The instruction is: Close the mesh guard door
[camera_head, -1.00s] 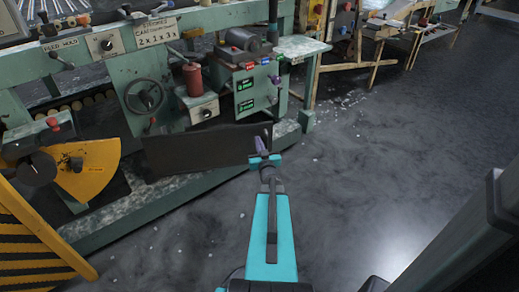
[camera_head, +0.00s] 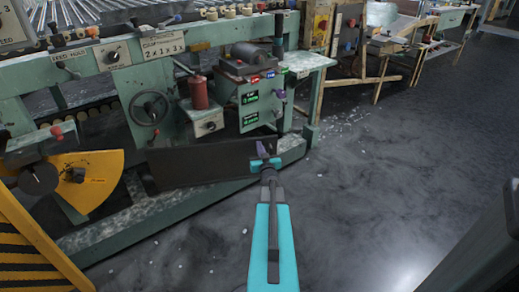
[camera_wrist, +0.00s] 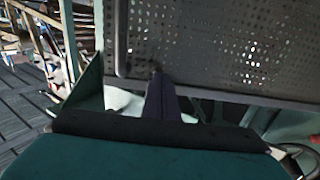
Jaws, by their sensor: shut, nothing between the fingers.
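The mesh guard door (camera_head: 200,163) is a dark, flat panel standing out low at the front of the green machine (camera_head: 92,70). In the wrist view the door (camera_wrist: 215,40) fills the upper right as a grey perforated sheet with a dark frame edge. My gripper (camera_head: 262,147) is at the right end of the door, with purple fingers shut and empty. In the wrist view my gripper's fingers (camera_wrist: 160,92) point at the door's lower edge, close to its left corner. I cannot tell whether they touch it.
A yellow quadrant plate (camera_head: 88,180) and a yellow-black striped barrier (camera_head: 30,245) stand at the left. A handwheel (camera_head: 148,108), a red canister (camera_head: 198,92) and a control box (camera_head: 250,85) sit above the door. The dark floor (camera_head: 400,180) to the right is open.

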